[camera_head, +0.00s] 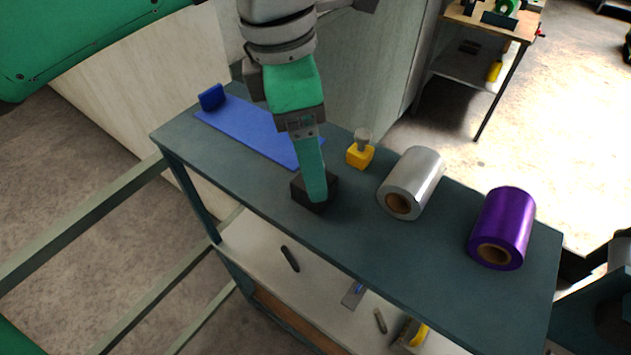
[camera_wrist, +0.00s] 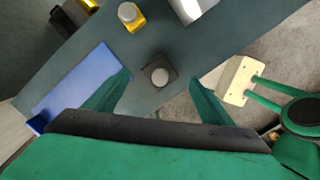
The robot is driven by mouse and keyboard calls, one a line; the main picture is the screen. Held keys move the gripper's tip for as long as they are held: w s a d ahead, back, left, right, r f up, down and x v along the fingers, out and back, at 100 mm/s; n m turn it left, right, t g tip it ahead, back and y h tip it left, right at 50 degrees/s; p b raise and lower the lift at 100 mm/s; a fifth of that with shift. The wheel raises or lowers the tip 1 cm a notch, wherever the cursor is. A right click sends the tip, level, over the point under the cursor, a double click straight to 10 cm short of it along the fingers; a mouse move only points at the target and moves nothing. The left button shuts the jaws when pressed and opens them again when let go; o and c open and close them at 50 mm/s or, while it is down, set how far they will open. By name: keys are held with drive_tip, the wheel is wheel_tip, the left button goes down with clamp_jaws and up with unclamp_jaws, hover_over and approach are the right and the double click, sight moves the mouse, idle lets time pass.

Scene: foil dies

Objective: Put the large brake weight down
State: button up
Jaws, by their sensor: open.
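The large brake weight, a dark block with a round light knob on top, stands on the shelf unit's blue-grey top (camera_head: 450,285) near its front edge. In the head view the weight (camera_head: 299,193) is partly hidden behind my gripper (camera_head: 314,192). In the wrist view the weight (camera_wrist: 159,86) shows between and beyond the fingers of my gripper (camera_wrist: 160,78). The fingers are spread, with a gap visible on both sides of the block. The weight looks upright.
A yellow block with a grey knob (camera_head: 360,155) stands behind the weight. A blue mat (camera_head: 240,125) with a raised end lies to the left. A silver foil roll (camera_head: 418,178) and a purple roll (camera_head: 508,225) lie to the right. A lower shelf (camera_head: 262,240) holds small tools.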

drive_tip(key=shift+d+f, duration=0.2)
drive_tip(key=shift+f, duration=1.2)
drive_tip(key=shift+d+f, duration=0.15)
drive_tip(key=shift+f, duration=1.2)
drive_tip(key=shift+r, duration=0.1)
clamp_jaws()
drive_tip(key=shift+r, duration=0.1)
drive_tip(key=shift+w+r, duration=0.1)
drive_tip(key=shift+r, duration=0.2)
wheel_tip(320, 180, up, 2)
drive_tip(key=s+a+r, duration=0.3)
drive_tip(key=s+r, duration=0.7)
drive_tip(key=s, duration=0.3)
drive_tip(key=shift+s+a, duration=0.25)
